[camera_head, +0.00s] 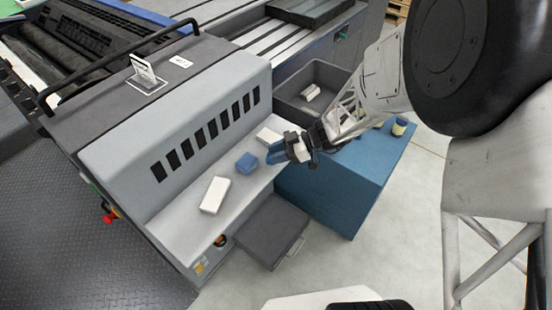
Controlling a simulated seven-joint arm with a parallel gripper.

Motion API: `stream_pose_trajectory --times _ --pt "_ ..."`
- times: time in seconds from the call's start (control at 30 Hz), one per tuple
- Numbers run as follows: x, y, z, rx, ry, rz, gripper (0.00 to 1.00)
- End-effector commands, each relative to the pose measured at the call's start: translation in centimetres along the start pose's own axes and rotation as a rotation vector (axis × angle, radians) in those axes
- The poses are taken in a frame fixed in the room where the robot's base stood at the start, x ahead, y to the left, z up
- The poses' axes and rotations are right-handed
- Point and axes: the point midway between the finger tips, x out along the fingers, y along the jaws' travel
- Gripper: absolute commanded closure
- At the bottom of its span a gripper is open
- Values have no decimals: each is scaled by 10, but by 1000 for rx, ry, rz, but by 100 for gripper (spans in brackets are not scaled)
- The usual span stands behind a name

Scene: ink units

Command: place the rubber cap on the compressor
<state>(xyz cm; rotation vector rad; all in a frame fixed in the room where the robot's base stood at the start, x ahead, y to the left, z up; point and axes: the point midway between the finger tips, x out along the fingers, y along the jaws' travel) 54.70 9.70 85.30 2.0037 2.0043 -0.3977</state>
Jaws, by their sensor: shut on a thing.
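My gripper (294,155) reaches in from the right, with blue fingertips. It is shut on a small white object (297,147), mostly hidden between the fingers; I cannot tell whether it is the rubber cap. It is near the right edge of the grey machine's light ledge (190,222), by the blue cabinet (345,190). No part is clearly recognisable as the compressor.
White blocks lie on the ledge, one at the front (215,195) and one farther back (268,135). A grey bin (327,72) behind my gripper holds a white piece (310,92). A small can (399,126) stands on the blue cabinet. A dark grey box (270,232) stands below the ledge.

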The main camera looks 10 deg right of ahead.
Motion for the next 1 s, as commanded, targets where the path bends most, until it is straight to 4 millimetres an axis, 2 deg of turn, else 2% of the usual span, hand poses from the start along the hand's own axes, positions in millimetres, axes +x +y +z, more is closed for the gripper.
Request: stream_pose_trajectory --times 0.1,0.4,0.87,0.9,1.0 --pt "2 8 0 -1 0 -1 92" --pt "14 6 30 1 0 -1 92" --pt "16 6 35 1 0 0 92" --pt "16 6 35 1 0 0 67" --pt "16 6 35 1 0 0 51"
